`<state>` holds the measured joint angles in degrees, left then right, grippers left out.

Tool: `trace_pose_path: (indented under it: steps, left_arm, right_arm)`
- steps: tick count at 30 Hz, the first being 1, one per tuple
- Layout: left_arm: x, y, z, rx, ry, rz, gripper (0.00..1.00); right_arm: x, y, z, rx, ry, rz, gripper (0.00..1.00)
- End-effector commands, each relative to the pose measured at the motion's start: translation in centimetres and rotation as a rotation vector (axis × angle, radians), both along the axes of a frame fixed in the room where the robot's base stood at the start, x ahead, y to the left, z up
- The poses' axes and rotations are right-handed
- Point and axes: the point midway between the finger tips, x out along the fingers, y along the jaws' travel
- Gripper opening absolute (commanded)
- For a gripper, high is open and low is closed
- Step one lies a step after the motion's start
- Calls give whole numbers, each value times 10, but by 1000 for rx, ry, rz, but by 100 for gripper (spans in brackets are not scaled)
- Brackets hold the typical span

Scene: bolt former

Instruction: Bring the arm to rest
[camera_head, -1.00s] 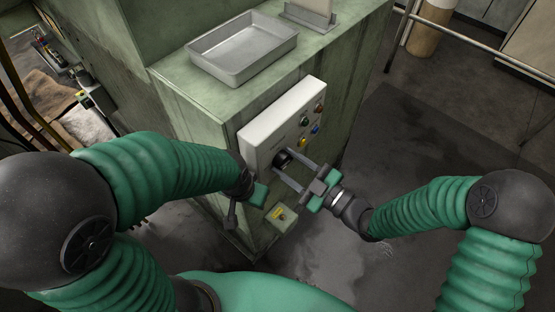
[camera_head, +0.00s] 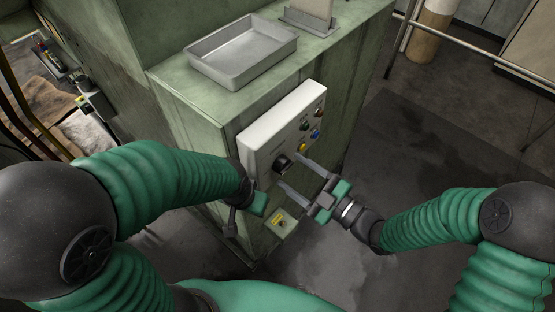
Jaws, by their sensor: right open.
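My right gripper (camera_head: 292,174) is open and empty in front of the white control panel (camera_head: 262,150). Its two long fingers are spread below and to the right of the black rotary knob (camera_head: 282,163), apart from it as far as I can see. My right arm (camera_head: 432,218) reaches in from the right. My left arm (camera_head: 165,180) comes in from the left. My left gripper (camera_head: 244,212) hangs close to the machine's lower left front. Its fingers point away or are hidden, so its opening is unclear.
The panel sits on a green machine cabinet (camera_head: 195,112) and carries several coloured buttons (camera_head: 304,126). A grey metal tray (camera_head: 241,50) lies on the cabinet top. The floor (camera_head: 420,140) at right is clear.

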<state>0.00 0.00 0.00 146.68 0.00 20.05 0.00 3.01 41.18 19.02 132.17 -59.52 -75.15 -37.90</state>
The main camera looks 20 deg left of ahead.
Motion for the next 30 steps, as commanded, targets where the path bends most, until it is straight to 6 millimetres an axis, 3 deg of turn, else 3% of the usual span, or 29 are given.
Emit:
trace_pose_path:
  steps: [9,23,27,29,30]
  left_arm:
    - [0,0,0,0,0,0,36]
    - [0,0,0,0,0,0,36]
    - [0,0,4,0,0,0,36]
    - [0,0,7,0,0,0,36]
    - [0,0,9,0,0,0,36]
  right_arm:
    - [-18,-51,0,0,0,-2,62]
    - [-19,-55,0,-1,1,-1,62]
    - [0,-67,-13,-110,63,-90,62]
    - [19,-87,-27,-217,143,-201,62]
    - [33,-108,-37,-293,217,-303,62]
